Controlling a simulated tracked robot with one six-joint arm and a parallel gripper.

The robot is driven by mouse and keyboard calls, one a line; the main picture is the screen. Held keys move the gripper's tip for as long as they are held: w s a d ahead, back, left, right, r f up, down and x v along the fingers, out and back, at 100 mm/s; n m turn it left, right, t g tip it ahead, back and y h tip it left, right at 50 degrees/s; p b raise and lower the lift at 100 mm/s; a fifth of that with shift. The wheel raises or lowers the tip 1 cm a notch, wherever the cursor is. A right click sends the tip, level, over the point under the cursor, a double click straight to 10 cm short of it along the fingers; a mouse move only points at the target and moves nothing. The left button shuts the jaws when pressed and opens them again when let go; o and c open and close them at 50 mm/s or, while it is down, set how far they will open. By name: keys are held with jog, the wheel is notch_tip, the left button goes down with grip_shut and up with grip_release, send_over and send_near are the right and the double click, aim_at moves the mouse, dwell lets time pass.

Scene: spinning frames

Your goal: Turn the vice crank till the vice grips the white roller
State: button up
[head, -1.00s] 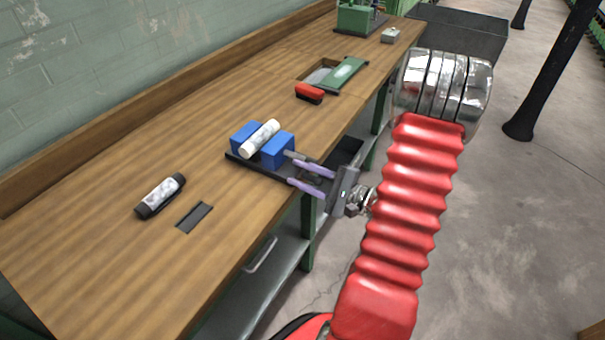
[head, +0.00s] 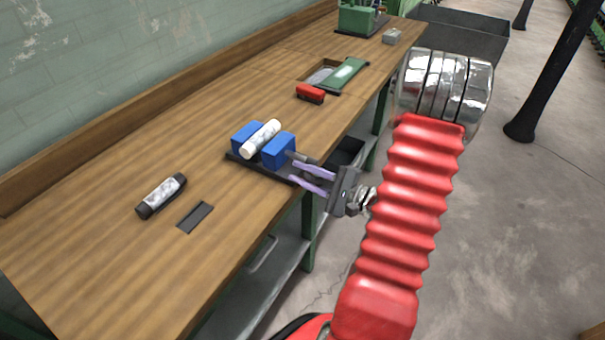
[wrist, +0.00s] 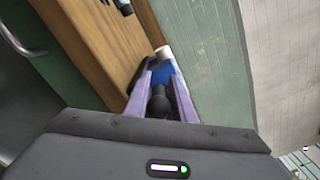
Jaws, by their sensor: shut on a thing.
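The vice has two blue jaws, a far-left one (head: 246,137) and a near-right one (head: 279,150), on a dark base at the bench's front edge. The white roller (head: 261,139) lies between them, tilted in the picture; I cannot tell whether both jaws press on it. The dark vice crank (wrist: 159,104) lies between my purple fingers in the wrist view. My gripper (head: 292,170) is shut on it beside the near-right jaw, at the bench edge. In the head view my fingers hide most of the crank. In the wrist view, the fingers partly cover the blue jaw (wrist: 163,70).
A dark-ended cylinder (head: 161,196) and a dark slot plate (head: 195,217) lie on the bench to the left. A red block (head: 310,93) and a green-lidded recess (head: 347,72) are farther back. A handle and lower shelf are under the bench front.

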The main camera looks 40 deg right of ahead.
jog(key=shift+s+a+m, duration=0.1)
jog(key=shift+a+m, duration=0.05)
jog(key=shift+m, duration=0.25)
jog(key=shift+r, duration=0.1)
dwell(0.4)
